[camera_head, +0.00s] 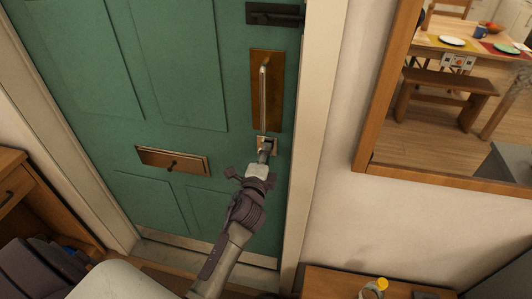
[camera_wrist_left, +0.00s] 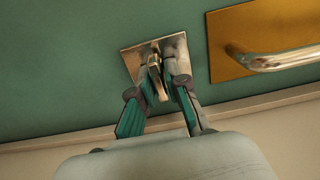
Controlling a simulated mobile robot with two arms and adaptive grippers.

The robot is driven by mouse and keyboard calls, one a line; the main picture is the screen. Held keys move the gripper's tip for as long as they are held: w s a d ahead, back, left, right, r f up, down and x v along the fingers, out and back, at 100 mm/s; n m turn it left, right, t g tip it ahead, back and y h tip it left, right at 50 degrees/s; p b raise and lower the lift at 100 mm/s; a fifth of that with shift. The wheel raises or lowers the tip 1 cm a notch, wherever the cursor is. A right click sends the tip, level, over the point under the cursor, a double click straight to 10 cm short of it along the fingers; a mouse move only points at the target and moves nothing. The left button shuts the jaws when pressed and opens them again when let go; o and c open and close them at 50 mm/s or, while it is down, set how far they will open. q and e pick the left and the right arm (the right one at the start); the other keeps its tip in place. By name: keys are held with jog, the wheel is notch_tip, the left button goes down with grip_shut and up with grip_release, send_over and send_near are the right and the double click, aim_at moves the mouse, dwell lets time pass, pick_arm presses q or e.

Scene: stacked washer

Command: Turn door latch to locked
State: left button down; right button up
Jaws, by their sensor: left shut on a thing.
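The green door (camera_head: 165,65) is closed in its white frame. A small square metal latch plate (camera_head: 261,139) sits below the brass handle plate (camera_head: 257,75) with its vertical bar handle. In the left wrist view the latch plate (camera_wrist_left: 131,61) carries a small metal thumb turn (camera_wrist_left: 154,64). My left gripper (camera_head: 264,154) reaches up to it from below. In the left wrist view the left gripper (camera_wrist_left: 162,80) has a finger on each side of the thumb turn and is shut on it. The fingers partly hide the turn. My right gripper is not in view.
A dark bolt (camera_head: 275,14) is high on the door, and a brass mail slot (camera_head: 173,161) is to the left of the latch. A wooden cabinet (camera_head: 28,200) stands at left, a low wooden table (camera_head: 325,281) at lower right. A wood-framed mirror or opening (camera_head: 372,110) is on the right wall.

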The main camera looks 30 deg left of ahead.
pick_arm(q)
jog(key=c, duration=1.2)
grip_release()
jog(key=v, duration=0.7)
jog(key=shift+s, duration=0.25)
jog(key=shift+d+f, duration=0.1)
